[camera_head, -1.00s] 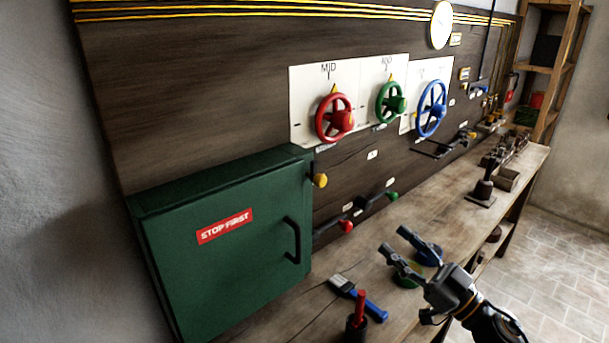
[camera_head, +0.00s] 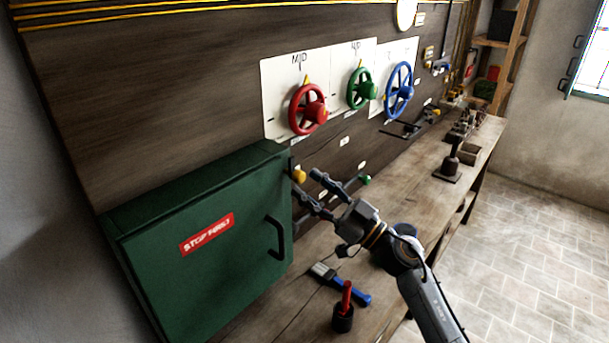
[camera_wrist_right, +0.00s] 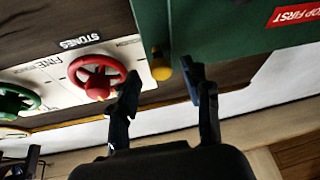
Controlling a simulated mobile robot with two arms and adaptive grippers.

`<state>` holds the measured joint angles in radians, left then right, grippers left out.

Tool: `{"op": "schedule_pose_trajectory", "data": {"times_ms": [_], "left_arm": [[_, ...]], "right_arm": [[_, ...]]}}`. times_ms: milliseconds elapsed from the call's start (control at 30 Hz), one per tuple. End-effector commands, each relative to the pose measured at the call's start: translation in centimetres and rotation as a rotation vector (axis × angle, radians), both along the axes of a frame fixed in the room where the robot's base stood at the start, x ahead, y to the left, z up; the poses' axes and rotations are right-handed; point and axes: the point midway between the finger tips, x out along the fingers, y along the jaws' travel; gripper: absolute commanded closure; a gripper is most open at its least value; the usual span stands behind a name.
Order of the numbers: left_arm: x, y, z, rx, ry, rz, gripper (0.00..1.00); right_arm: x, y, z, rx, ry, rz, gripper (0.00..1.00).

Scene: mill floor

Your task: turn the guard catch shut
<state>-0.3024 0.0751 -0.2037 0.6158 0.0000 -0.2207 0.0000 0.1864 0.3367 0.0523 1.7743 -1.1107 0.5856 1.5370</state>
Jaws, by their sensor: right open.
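The guard is a green box (camera_head: 195,250) with a red "STOP FIRST" label and a black handle; its door looks closed. The catch appears as a yellow knob (camera_head: 299,176) on the wall board beside the box's upper right edge. In the right wrist view the yellow knob (camera_wrist_right: 161,68) shows between and beyond the fingertips, beside the green box (camera_wrist_right: 235,45). My right gripper (camera_head: 307,176) is open and empty, its fingers pointing at the knob. I cannot tell whether they touch it. How the catch is turned is too small to tell. My left gripper is not in view.
Red (camera_head: 308,109), green (camera_head: 362,89) and blue (camera_head: 399,91) handwheels stick out of the board above right. A green-tipped lever (camera_head: 365,180) is behind the gripper.

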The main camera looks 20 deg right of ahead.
Motion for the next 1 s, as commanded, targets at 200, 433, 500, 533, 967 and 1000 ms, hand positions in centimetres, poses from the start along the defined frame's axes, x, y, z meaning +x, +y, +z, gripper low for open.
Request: {"op": "schedule_pose_trajectory", "data": {"times_ms": [200, 433, 500, 533, 967, 1000], "left_arm": [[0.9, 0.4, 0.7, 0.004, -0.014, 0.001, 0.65], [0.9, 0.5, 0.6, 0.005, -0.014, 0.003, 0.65], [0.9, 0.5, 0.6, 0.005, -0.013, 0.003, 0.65], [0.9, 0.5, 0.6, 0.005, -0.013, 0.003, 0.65], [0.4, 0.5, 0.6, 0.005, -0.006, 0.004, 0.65], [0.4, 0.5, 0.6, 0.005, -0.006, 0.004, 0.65]], "right_arm": [[1.4, 1.1, 0.8, 0.001, 0.001, 0.001, 0.52], [1.6, 1.2, 0.7, 0.000, 0.001, 0.000, 0.52], [1.6, 1.2, 0.7, 0.000, 0.001, 0.000, 0.52], [1.6, 1.2, 0.7, 0.000, 0.001, 0.000, 0.56], [1.6, 1.2, 0.7, -0.005, -0.002, 0.001, 1.00], [1.6, 1.2, 0.7, -0.010, -0.004, 0.000, 1.00]]}}
